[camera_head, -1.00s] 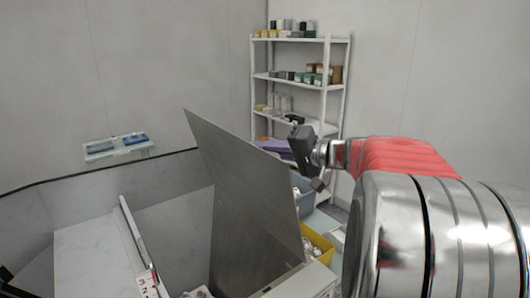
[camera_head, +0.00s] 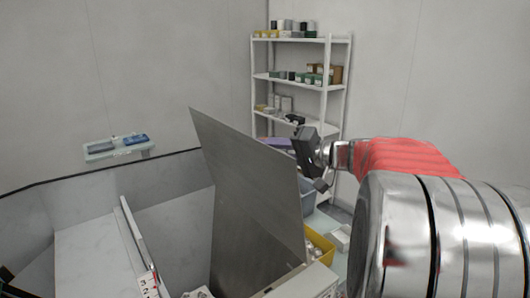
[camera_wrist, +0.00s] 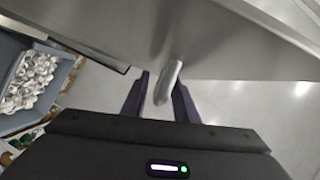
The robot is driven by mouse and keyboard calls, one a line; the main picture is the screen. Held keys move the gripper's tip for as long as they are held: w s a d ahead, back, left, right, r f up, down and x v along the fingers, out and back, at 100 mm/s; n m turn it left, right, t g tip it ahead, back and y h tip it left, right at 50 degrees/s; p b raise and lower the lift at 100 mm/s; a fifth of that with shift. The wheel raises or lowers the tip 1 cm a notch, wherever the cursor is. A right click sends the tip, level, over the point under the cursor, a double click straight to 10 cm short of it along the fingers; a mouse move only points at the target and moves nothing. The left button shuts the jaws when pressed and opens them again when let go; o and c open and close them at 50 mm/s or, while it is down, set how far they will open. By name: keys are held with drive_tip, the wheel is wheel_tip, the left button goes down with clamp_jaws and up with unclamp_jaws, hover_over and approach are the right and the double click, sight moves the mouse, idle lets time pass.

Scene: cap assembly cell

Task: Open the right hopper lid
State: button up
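The hopper lid (camera_head: 255,205) is a grey metal panel in the middle of the head view. It stands raised on a steep tilt. My gripper (camera_head: 308,158) is at its right, close to its upper right edge. In the wrist view, the lid's grey underside or face (camera_wrist: 130,30) fills the top. A silvery handle (camera_wrist: 168,82) projects from it between my two dark fingers (camera_wrist: 160,100). The fingers are apart, with a gap on the left of the handle; whether the right finger touches it I cannot tell. The handle is hidden in the head view.
A white shelf rack (camera_head: 300,80) with boxes stands at the back. A yellow bin (camera_head: 320,242) is right of the lid. A blue-grey bin of small metal parts (camera_wrist: 62,75) is left in the wrist view. A low wall (camera_head: 40,210) runs at the left.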

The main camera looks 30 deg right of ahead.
drive_tip(key=v, duration=1.3)
drive_tip(key=shift+s+d, duration=0.2)
drive_tip(key=shift+s, duration=0.15)
